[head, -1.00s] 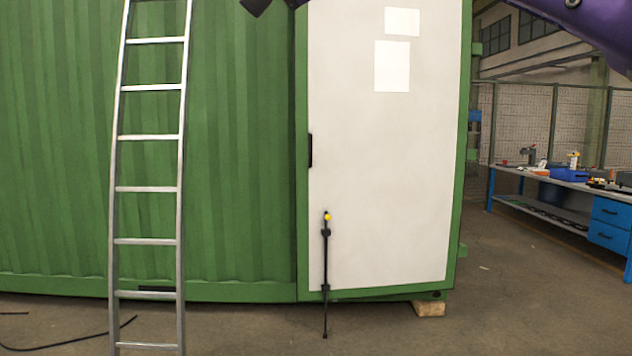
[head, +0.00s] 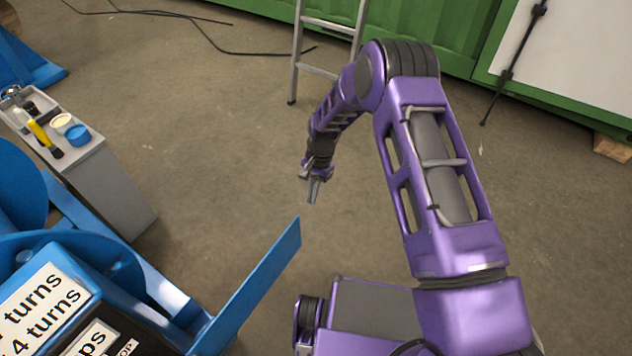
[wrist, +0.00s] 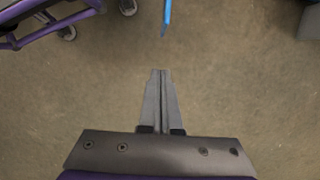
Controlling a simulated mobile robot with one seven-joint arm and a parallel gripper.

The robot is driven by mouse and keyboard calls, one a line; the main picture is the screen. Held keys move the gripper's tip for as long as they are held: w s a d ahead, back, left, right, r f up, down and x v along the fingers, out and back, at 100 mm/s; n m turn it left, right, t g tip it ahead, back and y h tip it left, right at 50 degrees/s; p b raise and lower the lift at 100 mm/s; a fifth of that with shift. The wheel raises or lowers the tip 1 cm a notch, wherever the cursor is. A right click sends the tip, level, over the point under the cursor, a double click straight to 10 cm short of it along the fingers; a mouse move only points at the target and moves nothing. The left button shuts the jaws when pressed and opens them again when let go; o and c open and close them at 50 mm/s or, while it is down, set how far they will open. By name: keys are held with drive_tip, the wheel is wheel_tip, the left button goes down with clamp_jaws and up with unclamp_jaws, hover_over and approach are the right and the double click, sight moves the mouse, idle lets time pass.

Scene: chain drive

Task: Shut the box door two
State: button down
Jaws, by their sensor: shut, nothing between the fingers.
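A flat blue panel (head: 262,272) stands out from the blue machine at the lower left of the head view. It looks like an open door, but I cannot read a number on it. A thin blue edge (wrist: 166,16), likely the same panel, shows at the top of the wrist view. My gripper (head: 311,201) points down just above and beyond the panel's far corner in the head picture. In the wrist view my gripper (wrist: 159,71) has its fingers together, with nothing between them, apart from the blue edge.
The blue machine (head: 105,262) carries white labels reading "turns". A grey cabinet (head: 105,180) with small items on top stands behind it. A ladder (head: 330,25), a green container (head: 450,35) and black cables (head: 215,50) lie farther back. The floor around my gripper is clear.

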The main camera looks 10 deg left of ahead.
drive_tip(key=s, duration=0.1)
drive_tip(key=s+a+f, duration=0.1)
drive_tip(key=s+f, duration=0.1)
drive_tip(key=s, duration=0.1)
drive_tip(key=shift+a+f, duration=0.15)
drive_tip(key=shift+a, duration=0.25)
drive_tip(key=shift+s, duration=0.15)
